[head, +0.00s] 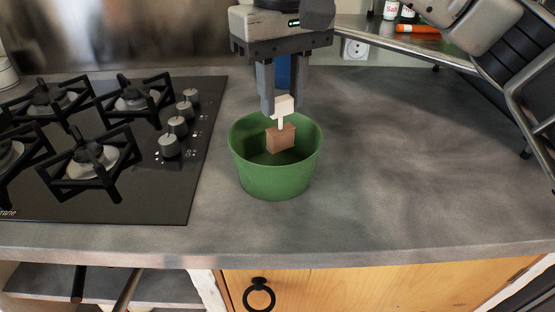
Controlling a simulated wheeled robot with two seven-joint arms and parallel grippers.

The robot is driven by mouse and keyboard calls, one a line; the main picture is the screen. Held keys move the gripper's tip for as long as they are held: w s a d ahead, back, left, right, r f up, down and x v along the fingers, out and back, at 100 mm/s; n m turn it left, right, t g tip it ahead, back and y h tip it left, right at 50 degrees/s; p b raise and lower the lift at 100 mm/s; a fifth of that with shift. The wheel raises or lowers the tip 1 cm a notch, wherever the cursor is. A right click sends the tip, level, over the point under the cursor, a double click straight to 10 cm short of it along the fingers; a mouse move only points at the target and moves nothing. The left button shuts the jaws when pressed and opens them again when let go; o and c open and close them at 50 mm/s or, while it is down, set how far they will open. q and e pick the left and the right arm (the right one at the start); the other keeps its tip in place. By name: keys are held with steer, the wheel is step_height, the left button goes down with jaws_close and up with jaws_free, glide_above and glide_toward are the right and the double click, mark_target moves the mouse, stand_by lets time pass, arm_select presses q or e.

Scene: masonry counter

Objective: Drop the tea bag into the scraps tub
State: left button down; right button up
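The tea bag (281,138) is a brown packet under a pale tag. It hangs upright from my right gripper (282,104), whose fingers are closed on the tag. The scraps tub (275,182) is a round green open tub on the counter, right of the hob. The brown packet shows within the tub's mouth, in front of its inner far wall; I cannot tell exactly how deep it hangs. My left gripper is not in view.
A black gas hob (110,190) with several knobs lies to the left. A metal rack (408,44) holding jars and an orange item stands at the back right. The grey counter (420,190) right of the tub is clear. A wooden cabinet door (390,288) is below the front edge.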

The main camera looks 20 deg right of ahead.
steer(key=o, duration=0.4)
steer(key=shift+o, duration=0.2)
arm_select(q)
steer(key=p, duration=0.2)
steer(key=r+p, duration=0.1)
steer(key=p, duration=0.1)
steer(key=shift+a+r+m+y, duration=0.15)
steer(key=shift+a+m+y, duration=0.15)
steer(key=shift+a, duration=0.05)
arm_select(e)
step_height(320, 180, up, 16)
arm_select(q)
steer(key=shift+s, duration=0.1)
arm_select(e)
steer(key=shift+f, duration=0.1)
